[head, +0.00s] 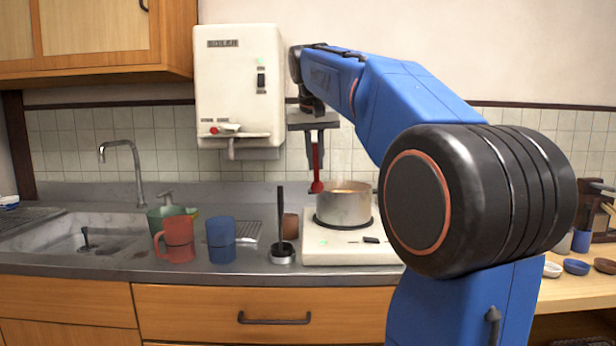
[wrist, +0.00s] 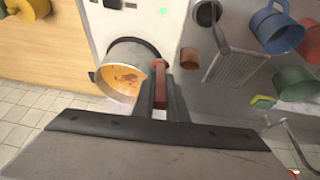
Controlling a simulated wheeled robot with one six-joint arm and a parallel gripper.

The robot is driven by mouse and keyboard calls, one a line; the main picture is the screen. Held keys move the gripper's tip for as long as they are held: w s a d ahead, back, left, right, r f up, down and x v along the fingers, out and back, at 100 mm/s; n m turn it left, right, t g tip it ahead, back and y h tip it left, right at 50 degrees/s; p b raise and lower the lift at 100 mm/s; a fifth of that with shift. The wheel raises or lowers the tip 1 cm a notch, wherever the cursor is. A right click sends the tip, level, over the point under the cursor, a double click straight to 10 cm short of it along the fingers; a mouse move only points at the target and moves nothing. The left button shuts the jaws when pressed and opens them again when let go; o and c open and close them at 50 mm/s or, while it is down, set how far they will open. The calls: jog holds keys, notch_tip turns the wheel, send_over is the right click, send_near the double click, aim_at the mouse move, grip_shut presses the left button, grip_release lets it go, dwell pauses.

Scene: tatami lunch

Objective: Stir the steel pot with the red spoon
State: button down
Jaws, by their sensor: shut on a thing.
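The steel pot (head: 344,205) stands on the white stove at the counter's right part, with orange-brown contents showing inside. It also shows in the wrist view (wrist: 126,58), left of my fingers. My gripper (head: 317,148) is shut on the red spoon (head: 317,170), which hangs upright with its bowl end down. The spoon's end is just left of the pot, at about rim height, and appears outside it. In the wrist view, the red handle (wrist: 160,75) sits between the fingertips (wrist: 161,95).
The white stove (head: 310,250) has a dark burner. Left of it are a black ladle in a steel holder (head: 282,252), a brown cup (head: 290,226), a blue mug (head: 221,240), a red mug (head: 178,240) and a wire rack (head: 247,232). A white boiler (head: 238,80) hangs behind.

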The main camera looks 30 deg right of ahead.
jog(key=w+d+r+h, duration=0.1)
jog(key=w+d+r, duration=0.2)
jog(key=d, duration=0.4)
jog(key=w+d+r, duration=0.3)
jog(key=w+d, duration=0.1)
jog(key=d, duration=0.3)
jog(key=shift+s+a+f, duration=1.25)
jog(key=shift+a+f, duration=0.65)
jog(key=shift+f, duration=0.55)
jog(key=s+x, duration=0.1)
jog(key=x, duration=1.1)
jog(key=shift+s+f+g, duration=0.2)
jog(key=shift+f+g, duration=0.2)
jog(key=shift+w, duration=0.1)
